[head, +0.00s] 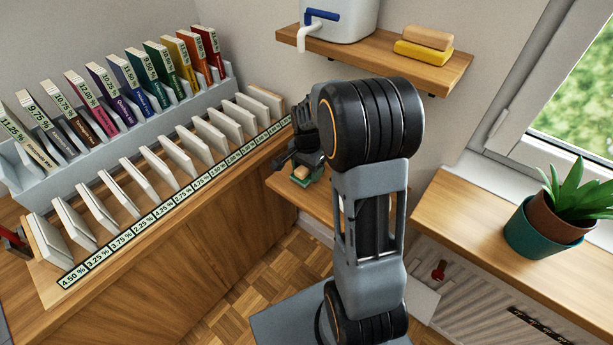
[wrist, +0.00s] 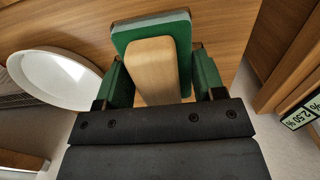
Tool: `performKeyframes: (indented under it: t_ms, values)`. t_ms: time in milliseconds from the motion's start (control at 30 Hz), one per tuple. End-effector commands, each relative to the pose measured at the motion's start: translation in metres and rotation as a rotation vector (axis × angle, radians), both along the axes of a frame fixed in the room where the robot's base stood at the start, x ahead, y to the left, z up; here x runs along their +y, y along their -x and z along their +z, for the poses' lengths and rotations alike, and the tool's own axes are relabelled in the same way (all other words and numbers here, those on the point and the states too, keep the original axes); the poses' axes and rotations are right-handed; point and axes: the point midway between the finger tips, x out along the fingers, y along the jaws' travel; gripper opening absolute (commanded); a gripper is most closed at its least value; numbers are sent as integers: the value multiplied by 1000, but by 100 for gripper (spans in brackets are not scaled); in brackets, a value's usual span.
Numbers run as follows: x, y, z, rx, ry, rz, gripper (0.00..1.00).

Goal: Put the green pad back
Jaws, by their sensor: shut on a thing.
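The green pad (wrist: 183,24) is a flat green slab with a pale wooden block (wrist: 154,68) on it as a grip. My gripper (wrist: 160,78) is shut on the pad, with one green finger on each side of the wooden block. In the head view my gripper (head: 303,160) points down over a low wooden shelf (head: 330,205) between the book counter and the window. The pad shows there as a small green patch (head: 309,180) under the jaws. I cannot tell whether it touches the shelf.
A white round dish (wrist: 50,72) is left in the wrist view. A yellow block with a tan top (head: 423,52) lies on the wall shelf (head: 455,72), beside a white tapped container (head: 345,20). The left counter holds racked books (head: 105,110) and pale slabs. A potted plant (head: 550,225) stands right.

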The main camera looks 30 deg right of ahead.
Motion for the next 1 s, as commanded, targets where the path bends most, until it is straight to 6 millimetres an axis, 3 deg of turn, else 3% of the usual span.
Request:
performKeyframes:
  t_ms: [267,500,900,933,1000]
  values:
    - [-1,-9,-12,1,0,0,41]
    - [-1,-8,-40,0,0,0,41]
    - [-1,-8,-45,0,0,1,41]
    - [-1,-8,-45,0,0,1,64]
    - [-1,-8,-44,0,0,1,70]
